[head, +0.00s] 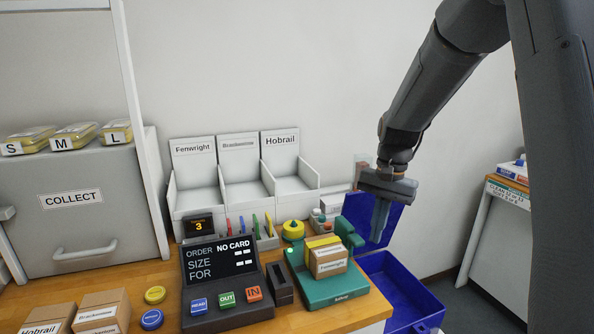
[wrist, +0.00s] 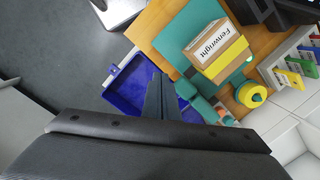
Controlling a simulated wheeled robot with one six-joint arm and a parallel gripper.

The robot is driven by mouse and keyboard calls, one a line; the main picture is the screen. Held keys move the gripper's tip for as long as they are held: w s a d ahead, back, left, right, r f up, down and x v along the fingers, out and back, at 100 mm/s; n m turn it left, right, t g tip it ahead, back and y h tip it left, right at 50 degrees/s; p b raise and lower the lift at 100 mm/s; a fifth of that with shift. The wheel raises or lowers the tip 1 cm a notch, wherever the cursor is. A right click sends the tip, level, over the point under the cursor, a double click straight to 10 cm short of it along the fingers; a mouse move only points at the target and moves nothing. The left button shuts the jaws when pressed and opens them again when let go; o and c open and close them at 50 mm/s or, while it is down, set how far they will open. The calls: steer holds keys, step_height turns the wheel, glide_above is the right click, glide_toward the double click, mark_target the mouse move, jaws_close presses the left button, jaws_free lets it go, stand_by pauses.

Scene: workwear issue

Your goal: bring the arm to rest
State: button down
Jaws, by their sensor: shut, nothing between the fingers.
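My arm hangs down from the upper right in the head view. My gripper (head: 381,222) points straight down, fingers together and empty, in front of the raised blue lid or panel of the blue bin (head: 405,290). In the wrist view my gripper (wrist: 158,98) shows as dark closed fingers over the blue bin (wrist: 122,88). The fingers are apart from the carton marked Fenwright (head: 328,262), which sits on the green device (head: 318,289) to the left. The carton also shows in the wrist view (wrist: 208,42).
An order console (head: 222,270) with a screen reading NO CARD stands on the wooden counter. Three white bins (head: 245,185) stand behind it. Boxes (head: 103,307) lie front left. A grey COLLECT cabinet (head: 75,210) is at left, another table (head: 500,230) at right. Floor shows between.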

steer(key=s+a+f+n+t, duration=0.1)
steer(key=s+f+n, duration=0.2)
steer(key=s, duration=0.6)
steer(key=s+a+f+n+t+h, duration=0.1)
steer(key=s+f+n, duration=0.2)
steer(key=s, duration=0.7)
steer(key=shift+n+b, duration=0.45)
steer(key=shift+n, duration=0.15)
